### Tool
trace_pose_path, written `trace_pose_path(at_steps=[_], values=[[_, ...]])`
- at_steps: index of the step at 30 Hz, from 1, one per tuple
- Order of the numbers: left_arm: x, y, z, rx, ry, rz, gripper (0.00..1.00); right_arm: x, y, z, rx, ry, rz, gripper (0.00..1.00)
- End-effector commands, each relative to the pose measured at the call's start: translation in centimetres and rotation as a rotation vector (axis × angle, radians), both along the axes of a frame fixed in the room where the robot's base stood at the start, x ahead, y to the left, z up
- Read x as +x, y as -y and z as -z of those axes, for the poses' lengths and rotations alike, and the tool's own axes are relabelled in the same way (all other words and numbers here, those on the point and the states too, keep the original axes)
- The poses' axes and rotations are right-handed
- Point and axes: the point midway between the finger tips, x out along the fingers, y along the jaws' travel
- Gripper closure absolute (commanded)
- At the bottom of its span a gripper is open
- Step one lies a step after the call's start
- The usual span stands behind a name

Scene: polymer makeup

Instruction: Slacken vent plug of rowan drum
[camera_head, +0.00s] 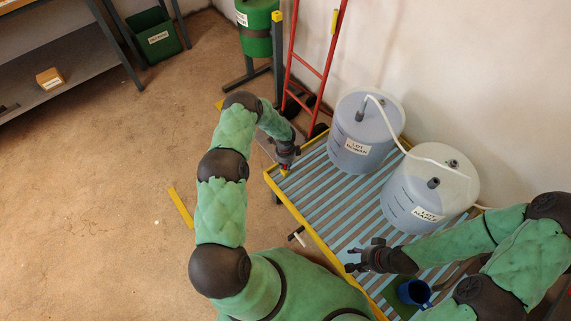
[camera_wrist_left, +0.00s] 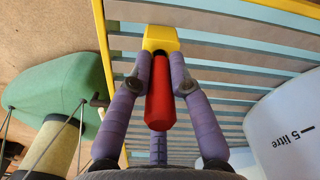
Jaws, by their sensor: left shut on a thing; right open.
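The rowan drum (camera_head: 350,165) is a translucent whitish drum labelled "LOT ROWAN", upright on the slatted rack (camera_head: 318,205). Its top has a dark fitting (camera_head: 360,114) with a pale hose (camera_head: 390,122); I cannot tell a separate vent plug. My left gripper (camera_head: 286,160) is left of this drum, near the rack's yellow corner. In the left wrist view its purple fingers are shut on a red-handled tool (camera_wrist_left: 160,95) with a yellow head (camera_wrist_left: 160,39). My right gripper (camera_head: 362,261) is open and empty over the rack's front part.
The maple drum (camera_head: 405,205) stands right of the rowan drum, with two dark fittings on top. A blue mug (camera_head: 413,292) is at the front right. A red ladder-like frame (camera_head: 310,65) and a green drum (camera_head: 255,25) stand behind. The floor at left is mostly clear.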

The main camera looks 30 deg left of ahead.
Motion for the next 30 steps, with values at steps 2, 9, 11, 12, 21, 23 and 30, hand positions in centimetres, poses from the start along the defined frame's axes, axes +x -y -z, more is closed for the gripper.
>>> trace_pose_path(at_steps=[2, 9, 11, 12, 21, 23, 30], values=[[0.0, 0.0, 0.1, 0.0, 0.0, 0.0, 0.71, 0.0, 0.0, 0.0, 0.0, 0.0, 0.0, 0.53], [0.0, 0.0, 0.1, 0.0, 0.0, 0.0, 0.52, 0.0, 0.0, 0.0, 0.0, 0.0, 0.0, 0.53], [0.0, 0.0, 0.1, 0.0, 0.0, 0.0, 0.52, 0.0, 0.0, 0.0, 0.0, 0.0, 0.0, 0.53], [0.0, 0.0, 0.1, 0.0, 0.0, 0.0, 0.52, 0.0, 0.0, 0.0, 0.0, 0.0, 0.0, 0.53], [0.1, -0.1, -2.0, 0.001, 0.001, 0.0, 0.52, 0.0, 0.0, 0.0, 0.0, 0.0, 0.0, 0.53], [0.1, -0.1, -3.0, 0.001, 0.002, 0.0, 0.52, 0.0, 0.0, 0.0, 0.0, 0.0, 0.0, 0.53], [0.1, 0.0, -7.6, 0.001, 0.002, -0.001, 0.52, 0.0, 0.0, 0.0, 0.0, 0.0, 0.0, 0.53]])
